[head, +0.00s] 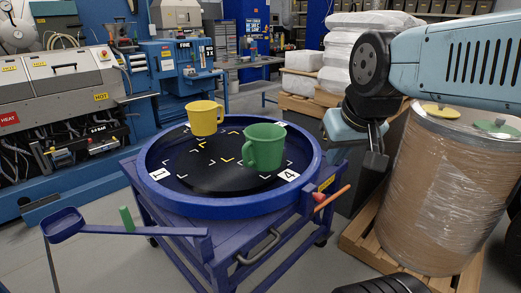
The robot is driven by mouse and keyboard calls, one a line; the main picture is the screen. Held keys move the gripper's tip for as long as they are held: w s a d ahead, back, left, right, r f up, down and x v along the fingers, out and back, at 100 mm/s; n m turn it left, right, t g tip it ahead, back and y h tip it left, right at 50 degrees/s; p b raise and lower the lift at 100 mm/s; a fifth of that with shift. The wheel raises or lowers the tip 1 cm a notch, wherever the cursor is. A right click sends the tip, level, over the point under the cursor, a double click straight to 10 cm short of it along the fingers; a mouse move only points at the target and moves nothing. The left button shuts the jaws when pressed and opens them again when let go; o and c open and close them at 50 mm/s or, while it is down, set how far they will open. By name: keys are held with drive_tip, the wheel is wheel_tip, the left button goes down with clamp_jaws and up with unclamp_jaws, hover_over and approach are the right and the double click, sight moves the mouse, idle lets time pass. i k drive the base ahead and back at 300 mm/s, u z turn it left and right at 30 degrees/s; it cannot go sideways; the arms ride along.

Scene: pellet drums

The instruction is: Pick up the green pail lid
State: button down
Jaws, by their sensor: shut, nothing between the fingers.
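The green pail lid (499,126) lies flat on the wrapped top of a cardboard drum (432,200) at the right. A yellow lid (440,111) lies to its left on the same drum. My gripper (376,164) is shut and empty. It hangs fingers down to the left of the drum, in the picture between the drum and the blue cart, well apart from the green lid. My arm spans above the drum top, and the green lid shows below it.
A blue round tray (310,172) on a cart holds a black turntable with a green jug (264,147) and a yellow jug (205,118). The drum stands on a wooden pallet (362,240). White wrapped sacks (345,45) are stacked behind my gripper.

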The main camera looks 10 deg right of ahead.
sight(497, 128)
drive_tip(key=z, duration=0.1)
drive_tip(key=k, duration=0.85)
drive_tip(key=u, duration=0.3)
drive_tip(key=i, duration=0.95)
drive_tip(key=z, duration=2)
